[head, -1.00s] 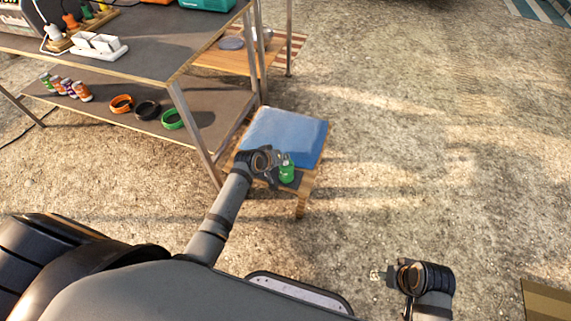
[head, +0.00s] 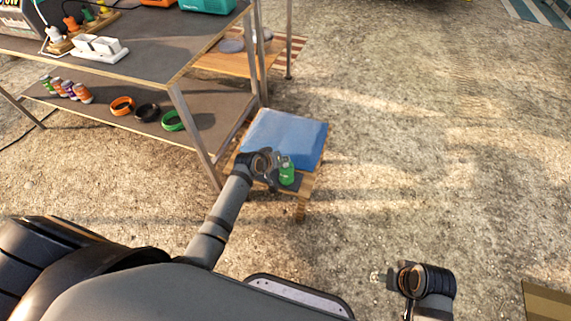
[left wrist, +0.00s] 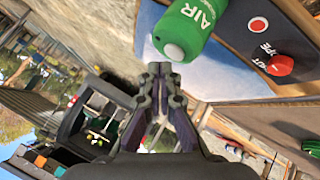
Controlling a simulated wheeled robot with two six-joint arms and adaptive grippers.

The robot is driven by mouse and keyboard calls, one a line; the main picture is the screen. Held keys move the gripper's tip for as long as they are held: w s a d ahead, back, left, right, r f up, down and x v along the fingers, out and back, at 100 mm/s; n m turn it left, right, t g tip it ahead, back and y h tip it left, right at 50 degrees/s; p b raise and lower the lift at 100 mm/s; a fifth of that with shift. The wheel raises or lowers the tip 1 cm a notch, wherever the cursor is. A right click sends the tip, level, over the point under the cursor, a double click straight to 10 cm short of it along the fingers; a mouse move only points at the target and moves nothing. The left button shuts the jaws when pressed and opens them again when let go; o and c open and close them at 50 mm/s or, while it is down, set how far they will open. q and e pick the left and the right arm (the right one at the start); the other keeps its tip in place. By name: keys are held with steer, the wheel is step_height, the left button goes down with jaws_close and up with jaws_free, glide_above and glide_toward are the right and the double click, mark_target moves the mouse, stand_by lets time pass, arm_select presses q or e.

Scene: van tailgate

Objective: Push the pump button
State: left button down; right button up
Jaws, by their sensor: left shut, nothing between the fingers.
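A green canister marked AIR (head: 287,174) stands on a low wooden stand beside the bench. In the left wrist view the canister (left wrist: 197,22) is large at the top, with a pale round button-like end (left wrist: 174,52) toward me. My left gripper (head: 274,178) is beside the canister. In the left wrist view its shut, empty fingertips (left wrist: 160,70) are just below the pale end in the picture; whether they touch it I cannot tell. My right gripper (head: 380,277) is low at the right, over bare ground, too small to read.
A blue block (head: 285,136) sits on the stand behind the canister. A dark panel with a red knob (left wrist: 279,65) lies beside the canister. The bench's metal leg (head: 195,135) is close to my left arm. Open ground lies to the right.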

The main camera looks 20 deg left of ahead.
stand_by(0.4)
arm_select(q)
steer(key=shift+f, duration=0.4)
